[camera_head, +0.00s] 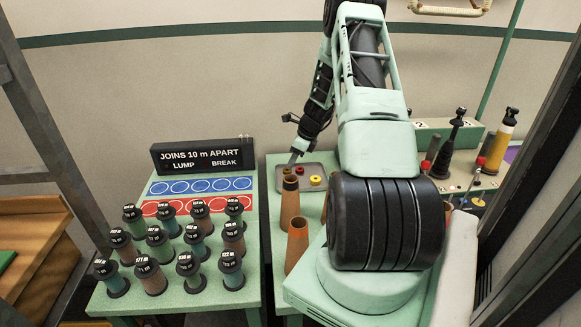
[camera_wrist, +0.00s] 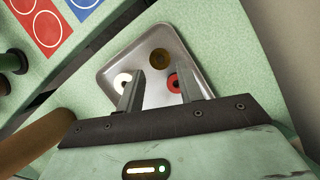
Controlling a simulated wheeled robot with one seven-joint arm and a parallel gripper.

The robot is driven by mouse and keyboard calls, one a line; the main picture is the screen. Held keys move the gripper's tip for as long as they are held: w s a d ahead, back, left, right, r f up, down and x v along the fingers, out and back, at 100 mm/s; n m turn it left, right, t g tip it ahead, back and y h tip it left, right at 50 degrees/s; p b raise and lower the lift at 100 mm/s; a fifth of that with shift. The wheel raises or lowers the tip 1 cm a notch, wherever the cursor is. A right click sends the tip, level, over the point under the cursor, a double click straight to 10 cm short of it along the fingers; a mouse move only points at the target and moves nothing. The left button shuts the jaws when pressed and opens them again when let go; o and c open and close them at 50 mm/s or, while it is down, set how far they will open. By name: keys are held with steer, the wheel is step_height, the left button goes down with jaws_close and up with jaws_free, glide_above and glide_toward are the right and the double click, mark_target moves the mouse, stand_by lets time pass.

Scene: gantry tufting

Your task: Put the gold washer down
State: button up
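The gold washer (camera_wrist: 159,58) is a dull gold-brown ring in the metal tray (camera_wrist: 112,68). In the wrist view it shows just beyond the gap between my fingertips, apart from both. My gripper (camera_wrist: 156,72) is open with nothing between its fingers. In the head view my gripper (camera_head: 293,159) hangs low over the back left of the tray (camera_head: 325,172). A small brownish ring (camera_head: 287,171) there looks like the gold washer. The height of my fingertips above the tray is hard to tell.
A pale washer (camera_wrist: 122,82) lies by the left finger and a red washer (camera_wrist: 173,83) by the right one. Brown cones (camera_head: 297,243) stand in front of the tray. Several labelled spools (camera_head: 157,245) stand on the left table, near a black sign (camera_head: 202,155).

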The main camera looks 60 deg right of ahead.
steer(key=b+v, duration=0.1)
steer(key=v, duration=0.7)
steer(key=w+a+r+n+g+y, duration=0.1)
steer(key=w+a+r+n, duration=0.2)
steer(key=a, duration=0.6)
steer(key=w+a+r+n, duration=0.1)
steer(key=w+a+n, duration=0.2)
steer(key=a+n, duration=0.35)
steer(key=w+a+r+n+g+y, duration=0.1)
steer(key=w+a+r+n, duration=0.15)
steer(key=a, duration=0.85)
steer(key=s+a+r+n, duration=0.2)
steer(key=a+n, duration=0.5)
steer(key=a, duration=0.6)
steer(key=s+a+r+n+g, duration=0.2)
steer(key=s+a+n, duration=0.75)
steer(key=a, duration=0.45)
steer(key=s+a+n+h, duration=0.1)
steer(key=s+a+n, duration=0.2)
steer(key=s+n, duration=0.3)
steer(key=s+a+n+h, duration=0.1)
steer(key=s+a+n, duration=0.2)
steer(key=s+n, duration=0.3)
steer(key=shift+s+r+h, duration=0.3)
steer(key=shift+s+r, duration=0.05)
steer(key=shift+s, duration=0.85)
steer(key=shift+a, duration=0.1)
